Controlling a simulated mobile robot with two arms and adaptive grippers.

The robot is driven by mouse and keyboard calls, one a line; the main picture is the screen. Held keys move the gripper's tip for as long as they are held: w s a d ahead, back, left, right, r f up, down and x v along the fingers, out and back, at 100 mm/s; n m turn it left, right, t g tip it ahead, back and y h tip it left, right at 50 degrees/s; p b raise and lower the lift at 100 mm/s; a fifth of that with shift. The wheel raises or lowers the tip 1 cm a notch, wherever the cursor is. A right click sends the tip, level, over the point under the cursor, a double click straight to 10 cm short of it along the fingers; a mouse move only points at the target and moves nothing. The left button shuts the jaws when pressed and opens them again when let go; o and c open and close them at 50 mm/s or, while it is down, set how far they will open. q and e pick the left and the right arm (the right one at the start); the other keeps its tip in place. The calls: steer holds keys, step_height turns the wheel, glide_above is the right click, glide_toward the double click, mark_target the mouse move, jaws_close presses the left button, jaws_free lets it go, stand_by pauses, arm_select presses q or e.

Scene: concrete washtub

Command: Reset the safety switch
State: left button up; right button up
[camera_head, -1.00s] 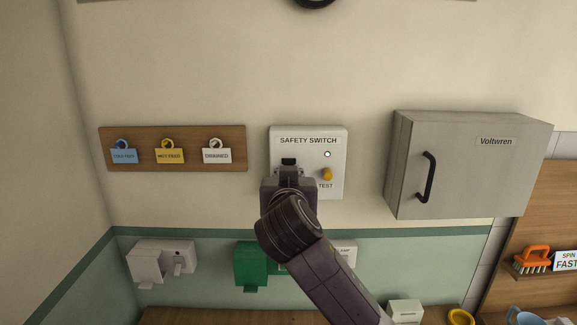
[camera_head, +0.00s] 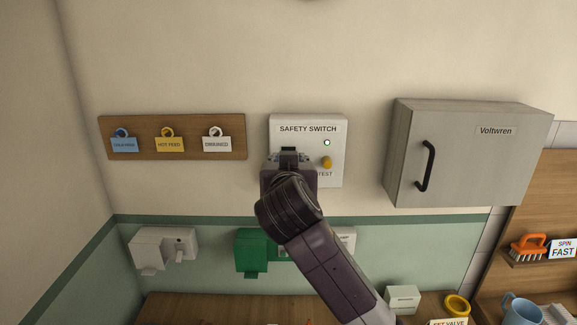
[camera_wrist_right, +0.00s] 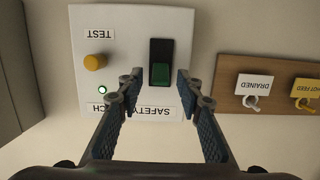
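The white safety switch panel (camera_head: 336,130) is fixed to the wall. It has a yellow TEST button (camera_head: 327,162) and a lamp (camera_head: 327,142) that glows green. Its rocker shows in the right wrist view, which is upside down: a black frame with a green part (camera_wrist_right: 160,74) at the end nearer the SAFETY SWITCH title. My right gripper (camera_wrist_right: 157,80) is open, with one fingertip on either side of the rocker and nothing held. Contact with the panel cannot be told. In the head view my right gripper (camera_head: 289,158) covers much of the panel's lower left. My left gripper is out of view.
A grey Voltwren cabinet (camera_head: 460,155) juts out to the right. A wooden tag board (camera_head: 188,150) hangs at the left. Below are a white socket box (camera_head: 147,250), a green covered box (camera_head: 251,250) and a counter (camera_head: 200,308). The wall above the panel is clear.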

steer(key=s+r, duration=0.2)
steer(key=s, duration=0.9)
steer(key=shift+s, duration=0.25)
